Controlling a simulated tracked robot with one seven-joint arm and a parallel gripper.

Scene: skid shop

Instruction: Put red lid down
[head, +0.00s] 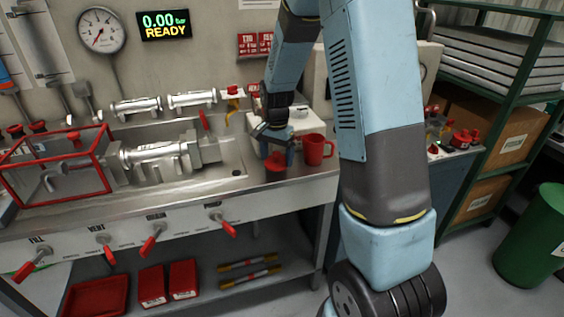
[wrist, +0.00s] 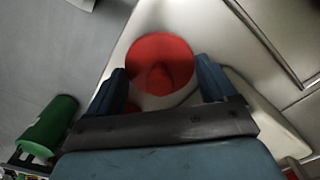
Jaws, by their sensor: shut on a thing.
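The red lid (head: 276,163) is round and sits at the fingertips of my gripper (head: 277,150), low over the metal counter beside the sink. The lid (wrist: 158,55) also shows in the wrist view as a red disc with a knob, between the two blue fingers of my gripper (wrist: 162,82). My gripper is shut on it. I cannot tell whether the lid touches the counter. A red mug (head: 315,150) stands just right of my gripper.
The sink (head: 225,165) lies to the left, holding a metal valve assembly (head: 160,155). A red wire cage (head: 55,170) stands farther left. Red-handled valves (head: 222,222) line the counter front. A green bin (head: 530,235) stands at the right on the floor.

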